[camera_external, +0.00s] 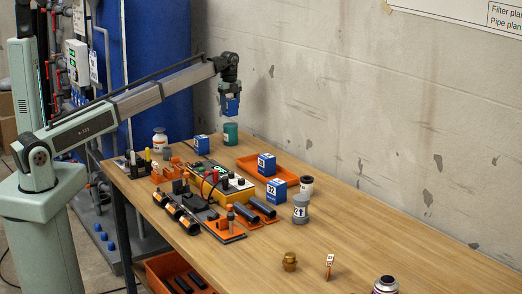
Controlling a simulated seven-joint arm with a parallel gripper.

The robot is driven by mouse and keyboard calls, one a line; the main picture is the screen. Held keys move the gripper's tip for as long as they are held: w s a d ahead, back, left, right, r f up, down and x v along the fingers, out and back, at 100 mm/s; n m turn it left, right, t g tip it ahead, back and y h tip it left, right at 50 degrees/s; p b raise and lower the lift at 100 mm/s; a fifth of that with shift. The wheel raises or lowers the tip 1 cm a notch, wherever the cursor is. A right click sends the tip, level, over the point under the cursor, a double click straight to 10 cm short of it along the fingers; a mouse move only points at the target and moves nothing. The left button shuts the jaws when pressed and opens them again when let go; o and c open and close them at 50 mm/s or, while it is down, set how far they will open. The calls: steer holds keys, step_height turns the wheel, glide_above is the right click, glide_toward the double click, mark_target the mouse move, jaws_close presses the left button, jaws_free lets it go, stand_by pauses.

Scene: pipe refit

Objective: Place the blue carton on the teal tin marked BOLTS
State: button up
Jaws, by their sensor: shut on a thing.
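My gripper (230,109) points down at the far end of the table and is shut on a blue carton (231,104). The carton hangs above a teal tin (230,134) that stands upright on the table. The carton seems to be just over the tin's top; I cannot tell whether they touch. The marking on the tin is too small to read.
Other blue cartons stand left of the tin (201,144) and at the orange tray (247,163), on the right. A white jar (160,138), a grey canister (300,208) and a yellow device (228,186) stand around. The front right of the table (400,235) is mostly clear.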

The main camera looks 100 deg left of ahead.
mark_target(230, 113)
steer(key=shift+f, duration=2.1)
steer(key=shift+f, duration=0.15)
steer(key=o, duration=1.1)
step_height(230, 113, up, 12)
steer(key=shift+r, duration=0.15)
